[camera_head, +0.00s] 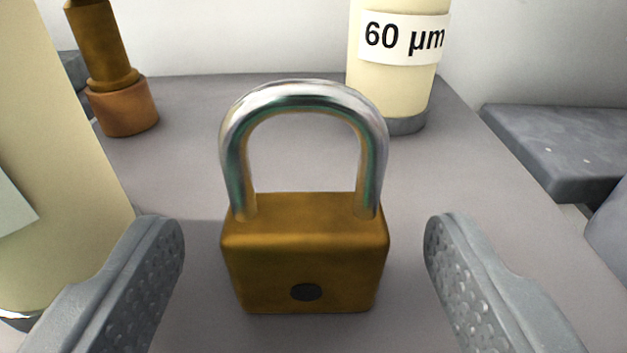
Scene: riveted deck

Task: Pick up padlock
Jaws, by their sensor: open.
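The padlock (305,262) stands upright on a grey surface, in the middle of the view. It has a brass body with a dark keyhole on its front and a closed silver shackle (305,95) on top. My gripper (305,245) is open, with one grey textured finger to the left of the padlock and one to the right. There is a gap between each finger and the padlock body, and neither finger seems to touch it.
A large cream cylinder (50,150) stands close at the left, beside my left finger. A cream cylinder labelled "60 µm" (395,75) stands behind the padlock to the right. A brown and copper fitting (122,105) stands back left. A grey block (565,145) lies at right.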

